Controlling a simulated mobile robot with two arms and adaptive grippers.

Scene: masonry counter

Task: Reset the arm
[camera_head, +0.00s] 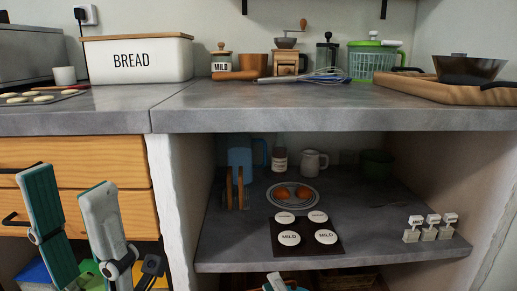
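My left gripper (68,182) is raised at the lower left, in front of the wooden drawers. Its two green-and-grey fingers stand well apart with nothing between them. My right gripper (277,284) only just shows at the bottom edge, below the front of the shelf. Most of it is cut off, so its opening cannot be told.
The grey counter (320,112) carries a bread box (137,60), a wooden tray (455,90), a grinder and a whisk. The shelf (385,240) below holds round white MILD pieces on a dark mat, a plate (293,205) and small labelled blocks (430,233). A white post (172,205) divides drawers and shelf.

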